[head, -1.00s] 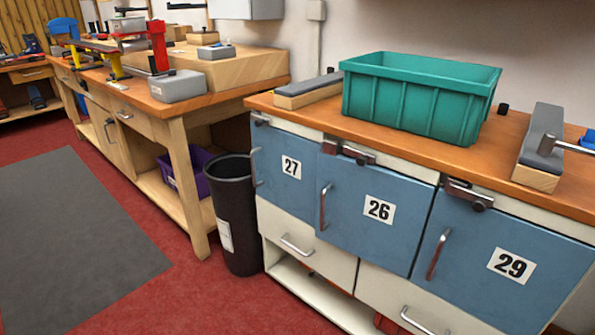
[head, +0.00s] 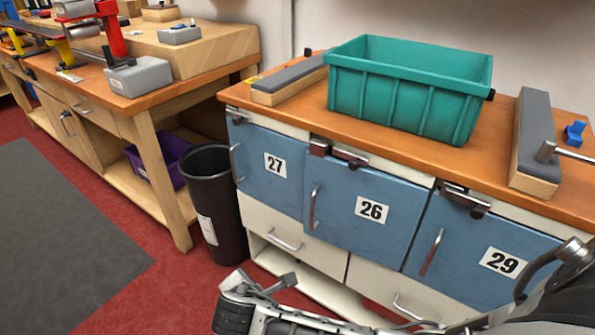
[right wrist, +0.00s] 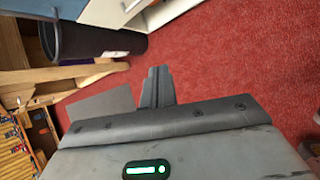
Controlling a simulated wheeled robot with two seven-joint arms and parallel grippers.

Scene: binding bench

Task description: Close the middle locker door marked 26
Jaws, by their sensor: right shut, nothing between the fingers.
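The blue locker door marked 26 (head: 345,225) is in the middle of the bench cabinet in the head view. Its upright metal handle (head: 313,207) is near its left edge, and a metal latch (head: 338,152) sits above it. My left gripper is not in view.
Blue doors 27 (head: 256,142) and 29 (head: 455,265) flank door 26, with white drawers below. A teal crate (head: 405,100) stands on the bench top. A black bin (head: 215,200) stands left of the cabinet. Red floor (head: 180,290) is free in front of the bin.

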